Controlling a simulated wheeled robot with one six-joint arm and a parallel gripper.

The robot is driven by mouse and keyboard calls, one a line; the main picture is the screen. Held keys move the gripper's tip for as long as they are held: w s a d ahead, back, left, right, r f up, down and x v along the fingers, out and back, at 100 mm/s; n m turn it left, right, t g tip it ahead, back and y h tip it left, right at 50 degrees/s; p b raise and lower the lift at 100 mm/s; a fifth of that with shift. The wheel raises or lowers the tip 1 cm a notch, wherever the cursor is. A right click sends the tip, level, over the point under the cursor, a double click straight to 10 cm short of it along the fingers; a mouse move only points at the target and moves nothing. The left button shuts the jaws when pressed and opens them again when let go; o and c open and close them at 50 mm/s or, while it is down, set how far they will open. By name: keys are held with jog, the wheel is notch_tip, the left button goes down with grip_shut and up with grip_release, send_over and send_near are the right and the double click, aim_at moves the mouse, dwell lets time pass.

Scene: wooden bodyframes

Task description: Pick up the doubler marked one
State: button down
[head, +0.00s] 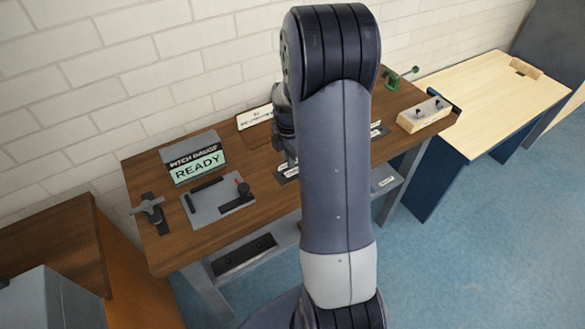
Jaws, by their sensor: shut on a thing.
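My gripper (291,162) shows only in part at the left edge of my arm, low over the middle of the wooden workbench (262,206). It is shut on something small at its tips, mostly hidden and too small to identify. A dark piece with a white label (287,172) shows right at the fingertips. I cannot read its marking, so I cannot tell whether it is the doubler marked one. Another white-labelled piece (378,131) shows on the bench just right of my arm.
A pitch gauge display (196,164) reading READY and a grey fixture plate (217,205) stand on the left. A dark clamp-like tool (150,208) is at the left edge. A light wooden block (424,115) and green tool (402,77) are on the right. A pale table (490,95) stands beyond.

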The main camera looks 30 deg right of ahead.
jog(key=shift+r, duration=0.1)
notch_tip(320, 180, up, 16)
jog(key=p, duration=0.5)
dwell(0.5)
dwell(0.4)
